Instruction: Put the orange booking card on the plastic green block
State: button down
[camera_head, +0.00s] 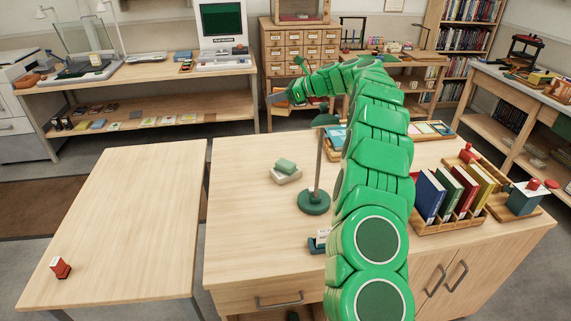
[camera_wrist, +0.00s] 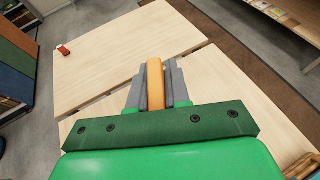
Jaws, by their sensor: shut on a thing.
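My gripper (camera_head: 280,97) is stretched out past the far edge of the middle table, high in the head view. In the wrist view its grey fingers (camera_wrist: 155,85) are shut on an orange piece (camera_wrist: 155,84), which looks like the orange booking card seen close up. The piece stands out between the fingers, clear of any surface; I cannot make it out in the head view. A small green block (camera_head: 286,165) lies on a pale block (camera_head: 285,176) on the middle table, left of a green-based stand (camera_head: 314,202). My gripper is well away from the green block.
The middle table (camera_head: 245,235) is clear on its left side; books in a wooden rack (camera_head: 446,224) stand at its right. A narrow gap separates it from the left table (camera_head: 130,220), bare but for a red stamp (camera_head: 61,267). My arm crosses above the middle table.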

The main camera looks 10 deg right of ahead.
jog(key=shift+w+d+f, duration=0.15)
jog(key=shift+d, duration=0.3)
jog(key=shift+w+d+f, duration=0.1)
jog(key=shift+d+f, duration=0.05)
jog(key=shift+d, duration=0.25)
send_over(282, 162)
notch_tip(282, 162, down, 21)
jog(key=shift+a+r, duration=0.1)
jog(key=shift+a, duration=0.05)
dwell(0.5)
jog(key=c, duration=1.1)
grip_release()
jog(key=shift+s, duration=0.1)
jog(key=v, duration=1.2)
